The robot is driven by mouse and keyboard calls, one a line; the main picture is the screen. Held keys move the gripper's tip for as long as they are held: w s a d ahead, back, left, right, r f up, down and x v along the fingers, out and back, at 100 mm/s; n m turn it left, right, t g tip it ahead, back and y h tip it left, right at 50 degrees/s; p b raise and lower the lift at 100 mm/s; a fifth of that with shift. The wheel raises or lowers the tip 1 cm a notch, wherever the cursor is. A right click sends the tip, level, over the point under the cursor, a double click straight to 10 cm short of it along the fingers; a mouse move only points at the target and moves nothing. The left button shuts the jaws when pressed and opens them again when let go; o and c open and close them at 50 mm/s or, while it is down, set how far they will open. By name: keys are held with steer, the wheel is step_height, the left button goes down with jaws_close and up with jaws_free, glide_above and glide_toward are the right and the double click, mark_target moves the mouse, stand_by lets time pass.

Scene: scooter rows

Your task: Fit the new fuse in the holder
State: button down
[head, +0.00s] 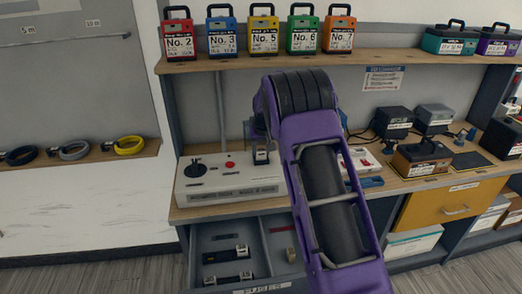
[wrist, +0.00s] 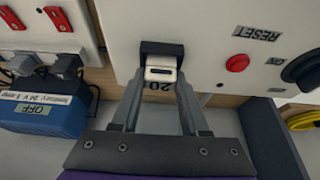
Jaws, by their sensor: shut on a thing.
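My gripper (wrist: 161,80) is shut on a cream fuse (wrist: 161,70) marked 20 in the wrist view. The fuse meets a black holder (wrist: 163,49) on the face of the white control box (wrist: 215,25); how deep it sits cannot be told. In the head view, my gripper (head: 261,150) is over the right part of the same box (head: 210,192), partly hidden by my purple arm. An open drawer (head: 205,235) below the box holds several other fuses (head: 228,279) in compartments.
The box carries a red reset button (wrist: 237,63) and a black knob (wrist: 305,70). A blue unit (wrist: 45,117) reading OFF stands beside it. Several numbered cases (head: 221,35) line the upper shelf. A brown-topped battery (head: 421,157) stands on the bench at right.

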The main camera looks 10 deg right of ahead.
steer(key=shift+f, duration=0.15)
steer(key=shift+c, duration=1.7)
jaws_free()
steer(key=v, duration=1.7)
steer(key=shift+r, duration=0.25)
